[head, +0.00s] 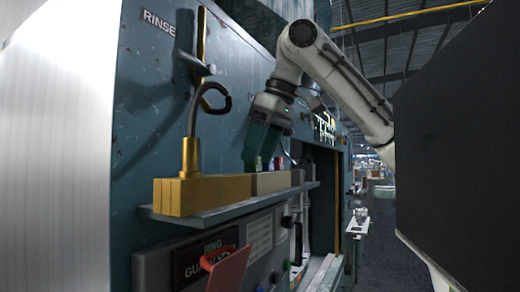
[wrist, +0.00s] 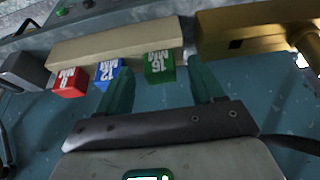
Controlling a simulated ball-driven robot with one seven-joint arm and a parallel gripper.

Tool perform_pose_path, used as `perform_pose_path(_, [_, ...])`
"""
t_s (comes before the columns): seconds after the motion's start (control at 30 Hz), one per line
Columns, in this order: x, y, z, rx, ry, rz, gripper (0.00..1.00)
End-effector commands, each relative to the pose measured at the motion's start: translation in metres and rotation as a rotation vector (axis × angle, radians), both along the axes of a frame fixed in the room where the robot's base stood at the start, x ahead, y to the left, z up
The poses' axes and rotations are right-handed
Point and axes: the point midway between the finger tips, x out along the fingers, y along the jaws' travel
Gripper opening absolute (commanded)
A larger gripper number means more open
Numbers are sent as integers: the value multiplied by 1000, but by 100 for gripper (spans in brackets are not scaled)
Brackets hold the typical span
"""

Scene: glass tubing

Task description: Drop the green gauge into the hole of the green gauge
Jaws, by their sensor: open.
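The green gauge (wrist: 160,67) is a small block with white lettering that looks like 16 MM. It stands at the right end of the beige block (wrist: 110,42), beside the blue gauge (wrist: 108,72) and the red gauge (wrist: 68,82). My gripper (wrist: 161,65) is open, its two green fingers on either side of the green gauge with gaps showing. In the head view my gripper (head: 257,165) reaches down over the beige block (head: 275,182). I cannot make out a hole for the green gauge; the beige block's underside and interior are hidden.
A gold block (head: 218,193) with an upright post and dark hook (head: 207,100) stands left of the beige block on a grey shelf (head: 235,205). A blue panel wall (head: 150,110) rises close behind.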

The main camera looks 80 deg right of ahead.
Motion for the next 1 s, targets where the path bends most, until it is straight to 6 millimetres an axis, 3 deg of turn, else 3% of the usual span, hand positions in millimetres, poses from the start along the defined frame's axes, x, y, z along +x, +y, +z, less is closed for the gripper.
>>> perform_pose_path(0.6, [-32, 7, 79, -2, 0, -5, 67])
perform_pose_path(0.8, [-38, 9, 95, 0, 0, -2, 67])
perform_pose_path(1.0, [-39, 9, 98, 0, 0, 0, 67])
